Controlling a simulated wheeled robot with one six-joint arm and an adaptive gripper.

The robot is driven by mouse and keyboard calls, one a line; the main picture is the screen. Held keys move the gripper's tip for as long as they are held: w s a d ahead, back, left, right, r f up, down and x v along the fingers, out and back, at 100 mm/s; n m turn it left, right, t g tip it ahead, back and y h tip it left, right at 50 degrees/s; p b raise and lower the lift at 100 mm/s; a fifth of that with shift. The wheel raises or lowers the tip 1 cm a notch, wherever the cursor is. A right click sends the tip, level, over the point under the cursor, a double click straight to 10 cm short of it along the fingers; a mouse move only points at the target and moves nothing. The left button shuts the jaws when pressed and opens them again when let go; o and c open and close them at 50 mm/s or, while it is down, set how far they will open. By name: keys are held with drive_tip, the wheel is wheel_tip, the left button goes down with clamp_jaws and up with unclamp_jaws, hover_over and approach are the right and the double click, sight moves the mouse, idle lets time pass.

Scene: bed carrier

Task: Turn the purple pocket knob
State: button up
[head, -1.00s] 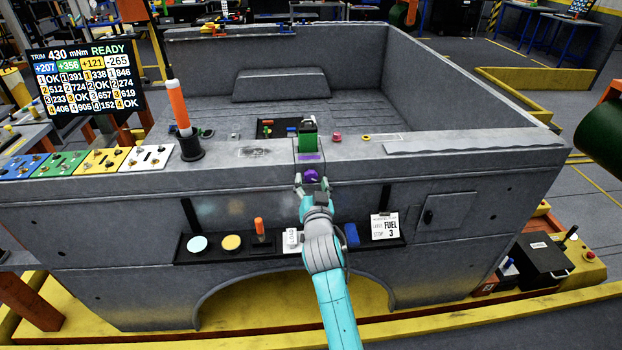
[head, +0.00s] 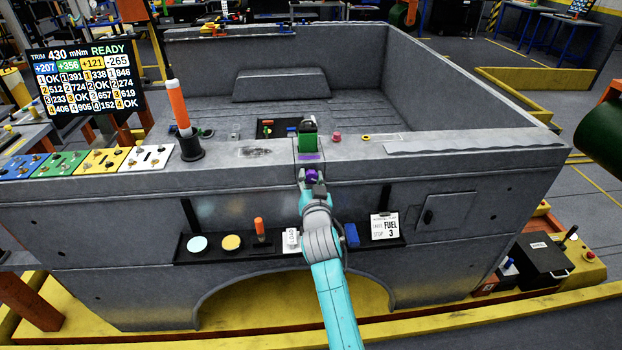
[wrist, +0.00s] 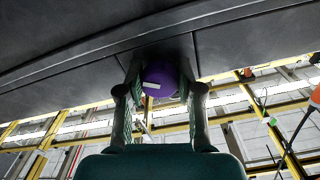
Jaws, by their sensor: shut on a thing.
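The purple pocket knob (head: 312,175) sits on the front face of the grey truck bed (head: 90,220), just below the top rail. In the wrist view the purple knob (wrist: 160,78) is round with a pale mark low on its left side. My gripper (head: 312,184) reaches up to it from below. In the wrist view my gripper (wrist: 160,90) has one finger on each side of the knob and is shut on it. A purple strip (head: 309,157) lies on the rail above the knob. The fingers cover part of the knob in the head view.
A green block (head: 308,140) stands on the rail above the knob. A shelf (head: 275,247) below holds discs, an orange-handled tool (head: 259,228), a blue item (head: 352,234) and a FUEL card (head: 384,227). An orange post (head: 179,108) stands on the rail at left.

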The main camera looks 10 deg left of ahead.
drive_tip(key=n, duration=0.5)
drive_tip(key=shift+n, duration=0.4)
drive_tip(key=n, duration=1)
drive_tip(key=shift+n, duration=0.4)
drive_tip(key=n, duration=0.5)
drive_tip(key=shift+n, duration=0.3)
drive_tip(key=o, duration=1.2)
drive_tip(key=shift+c, duration=0.2)
drive_tip(key=shift+r, duration=0.1)
